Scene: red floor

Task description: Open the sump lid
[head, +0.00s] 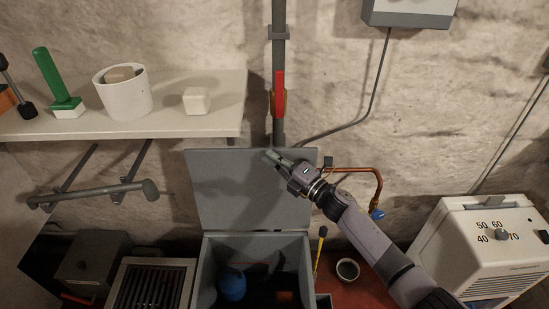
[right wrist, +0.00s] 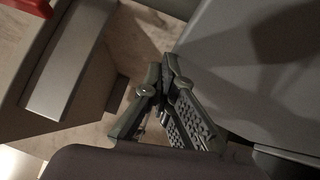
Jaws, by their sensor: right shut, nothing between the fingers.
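The sump is a grey box (head: 207,272) on the floor, and its grey lid (head: 225,185) stands upright at the back, open against the wall side. A blue ball-like object (head: 232,284) and an orange-brown piece show inside the dark box. My right gripper (head: 270,155) is shut and empty at the lid's upper right edge. I cannot tell whether it touches the lid. In the right wrist view the shut fingers (right wrist: 165,85) are beside a large grey panel (right wrist: 250,60), which looks like the lid. My left gripper is not in view.
A shelf (head: 190,115) with a white pot (head: 124,92), a white block (head: 197,101) and a green-handled brush (head: 59,85) is at upper left. A pipe with a red lever (head: 279,90) rises behind the lid. A copper pipe (head: 350,170) is right of the gripper. A white heater (head: 485,245) stands far right.

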